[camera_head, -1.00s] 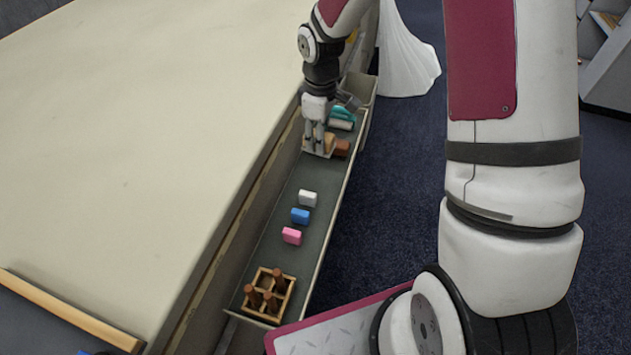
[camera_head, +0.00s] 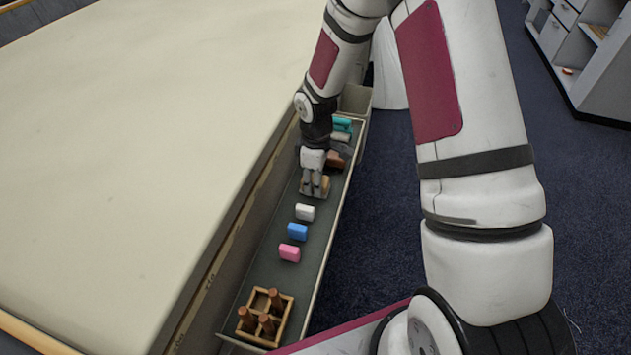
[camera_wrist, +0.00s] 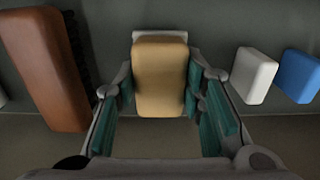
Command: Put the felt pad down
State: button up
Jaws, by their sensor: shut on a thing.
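The tan felt pad (camera_head: 324,185) is in my gripper (camera_head: 314,190), in the long narrow tray (camera_head: 318,250) along the table's side. In the wrist view the pad (camera_wrist: 160,75) sits upright between the two teal-padded fingers (camera_wrist: 160,110), which close on its sides. A grey layer shows at its far end. The pad is between a brown brush and a white block, apart from both. I cannot tell whether its underside touches the tray floor.
The brown brush (camera_wrist: 45,70) lies left in the wrist view; the white block (camera_wrist: 255,76) and blue block (camera_wrist: 299,76) lie right. A pink block (camera_head: 289,252) and a wooden divided crate (camera_head: 265,318) stand nearer. Teal things (camera_head: 342,124) lie beyond. Tray walls are close on both sides.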

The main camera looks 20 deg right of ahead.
jog(key=shift+f, duration=0.25)
jog(key=o, duration=1.1)
